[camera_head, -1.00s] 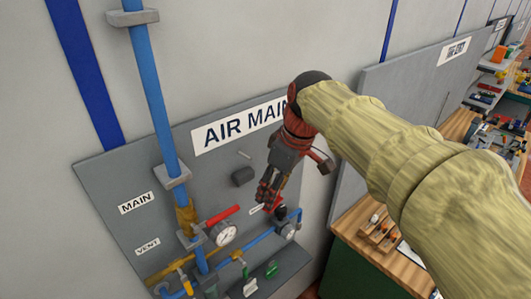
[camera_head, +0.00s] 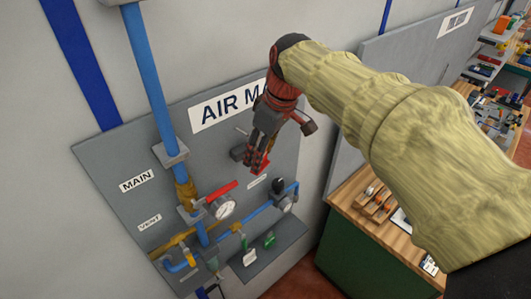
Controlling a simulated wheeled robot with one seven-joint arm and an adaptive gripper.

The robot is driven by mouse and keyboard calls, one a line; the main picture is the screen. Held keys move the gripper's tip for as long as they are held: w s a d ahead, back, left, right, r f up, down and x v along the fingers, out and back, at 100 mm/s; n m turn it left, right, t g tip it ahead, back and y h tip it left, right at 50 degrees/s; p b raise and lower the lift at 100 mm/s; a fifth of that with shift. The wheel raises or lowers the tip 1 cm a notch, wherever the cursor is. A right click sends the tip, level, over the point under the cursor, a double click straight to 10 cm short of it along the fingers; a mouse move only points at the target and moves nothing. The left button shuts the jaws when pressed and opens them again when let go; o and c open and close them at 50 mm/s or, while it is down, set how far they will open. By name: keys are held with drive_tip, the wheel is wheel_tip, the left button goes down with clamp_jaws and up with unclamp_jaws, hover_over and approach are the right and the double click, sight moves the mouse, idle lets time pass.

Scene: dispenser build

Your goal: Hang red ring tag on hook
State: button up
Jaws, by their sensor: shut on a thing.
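My gripper (camera_head: 254,164) is in front of the grey AIR MAIN board, pointing down, with its fingers shut on a small red tag. The red ring tag (camera_head: 263,162) shows at the right side of the fingertips; its ring is too small to make out. A thin pale peg, which looks like the hook (camera_head: 240,131), sticks out of the board just below the sign, up and left of the fingertips. The tag appears apart from the peg. The depth between the tag and the board is hard to tell.
A dark block (camera_head: 238,152) sits on the board beside my fingers. A wooden-topped bench (camera_head: 345,205) stands at right. My arm crosses the upper right.

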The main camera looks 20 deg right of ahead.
sight(244, 152)
drive_tip(key=shift+w+a+f+p, duration=0.1)
drive_tip(key=shift+w+a+p, duration=0.2)
drive_tip(key=shift+w, duration=0.45)
drive_tip(key=shift+w+a+p, duration=0.2)
drive_tip(key=shift+w+p, duration=0.05)
drive_tip(key=shift+w, duration=0.45)
drive_tip(key=shift+w+a+f+p, duration=0.1)
drive_tip(key=shift+w+a+p, duration=0.2)
drive_tip(key=shift+w, duration=0.45)
drive_tip(key=shift+w+f, duration=0.2)
drive_tip(key=shift+w, duration=0.05)
drive_tip(key=shift+c, duration=0.4)
drive_tip(key=shift+w+a+f+b, duration=0.15)
drive_tip(key=shift+w+f+b, duration=0.1)
drive_tip(key=shift+b, duration=0.15)
drive_tip(key=c, duration=0.5)
drive_tip(key=shift+o, duration=0.2)
drive_tip(key=o, duration=1.2)
drive_tip(key=shift+w, duration=0.1)
drive_tip(key=shift+c, duration=0.2)
drive_tip(key=shift+o, duration=1.2)
drive_tip(key=shift+w, duration=0.2)
drive_tip(key=shift+o, duration=0.9)
drive_tip(key=shift+s, duration=0.2)
